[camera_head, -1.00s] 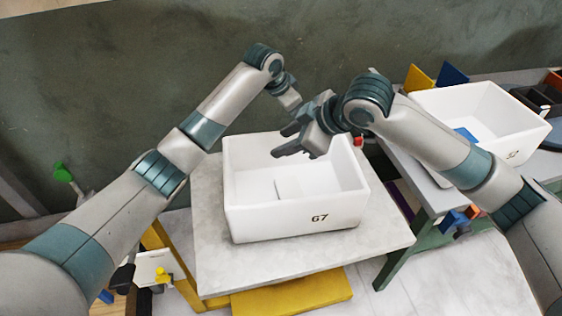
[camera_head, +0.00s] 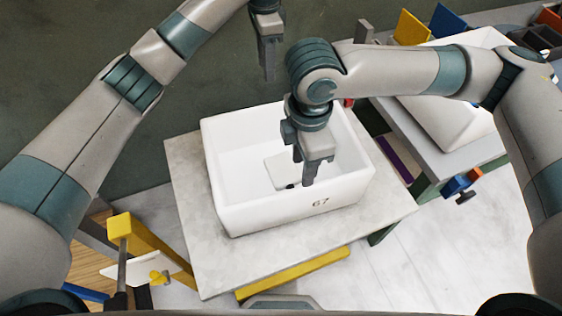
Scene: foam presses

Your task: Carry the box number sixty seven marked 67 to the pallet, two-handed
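The white open-topped box marked 67 (camera_head: 270,212) sits upright on a grey stone-topped table (camera_head: 190,170). Its number shows on the near wall, and a small white panel lies inside. My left gripper (camera_head: 268,72) hangs fingers down beyond the box's far wall, apart from it. My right gripper (camera_head: 309,178) points down over the box's opening, covering part of the interior; I cannot tell whether it touches the box. Both grippers are seen nearly edge-on, so their finger gaps are not clear. Neither holds the box. I cannot identify a pallet.
A second white box (camera_head: 452,118) stands on a grey bench (camera_head: 465,156) at the right, partly behind my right arm. Yellow and blue panels (camera_head: 443,22) stand behind it. A yellow frame (camera_head: 150,240) is at the table's left. Pale floor (camera_head: 450,255) at lower right is clear.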

